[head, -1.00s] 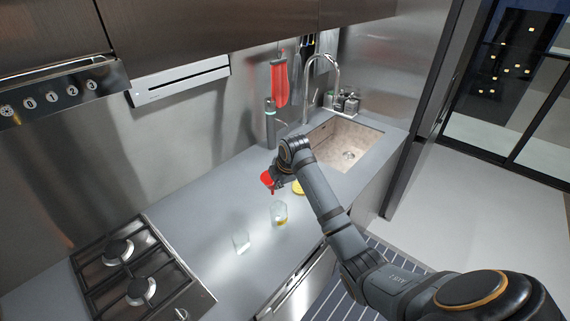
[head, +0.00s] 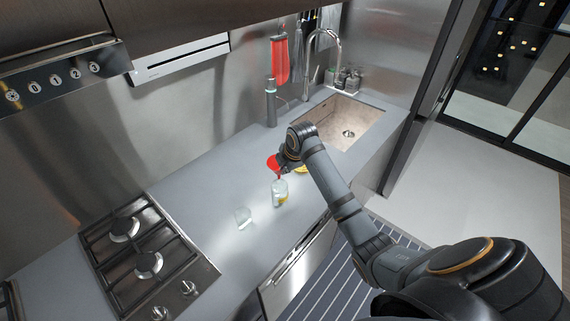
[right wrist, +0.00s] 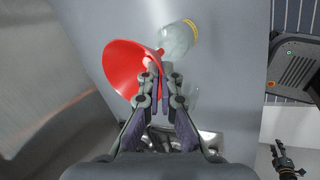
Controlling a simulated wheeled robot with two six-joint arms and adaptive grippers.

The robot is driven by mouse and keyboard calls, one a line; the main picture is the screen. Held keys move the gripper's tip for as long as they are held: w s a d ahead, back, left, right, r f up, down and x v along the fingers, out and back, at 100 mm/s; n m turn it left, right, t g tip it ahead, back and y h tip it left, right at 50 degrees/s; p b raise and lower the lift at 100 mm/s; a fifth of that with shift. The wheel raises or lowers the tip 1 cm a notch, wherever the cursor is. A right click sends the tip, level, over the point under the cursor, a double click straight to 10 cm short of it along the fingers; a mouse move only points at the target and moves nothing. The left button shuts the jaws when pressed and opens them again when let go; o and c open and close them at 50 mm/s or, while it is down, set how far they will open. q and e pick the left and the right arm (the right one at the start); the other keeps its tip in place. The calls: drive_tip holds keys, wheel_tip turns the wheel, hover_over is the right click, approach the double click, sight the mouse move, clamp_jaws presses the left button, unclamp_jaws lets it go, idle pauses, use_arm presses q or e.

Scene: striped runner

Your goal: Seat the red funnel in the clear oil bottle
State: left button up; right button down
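The red funnel (head: 273,163) is held by my right gripper (head: 284,166) above the counter. In the right wrist view the funnel (right wrist: 125,68) shows its wide cone on the left, and my gripper fingers (right wrist: 160,92) are closed at its narrow part. I cannot tell whether the spout touches the bottle's mouth. My left gripper (right wrist: 286,163) shows small at the lower right of the right wrist view, its fingers unclear.
A clear glass (head: 243,217) stands left of the bottle. A yellow item (head: 301,168) sits partly hidden behind my right gripper. The sink (head: 343,122) lies behind, and the stove (head: 145,255) is at the left. Bare counter lies between stove and glass.

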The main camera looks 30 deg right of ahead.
drive_tip(key=shift+f+b, duration=0.55)
drive_tip(key=shift+f, duration=1.4)
drive_tip(key=shift+f+p, duration=0.1)
drive_tip(key=shift+p, duration=0.2)
drive_tip(key=c, duration=2.1)
unclamp_jaws()
drive_tip(key=o, duration=1.1)
drive_tip(key=shift+c, duration=0.2)
wheel_tip(320, 180, up, 7)
drive_tip(key=shift+p, duration=0.3)
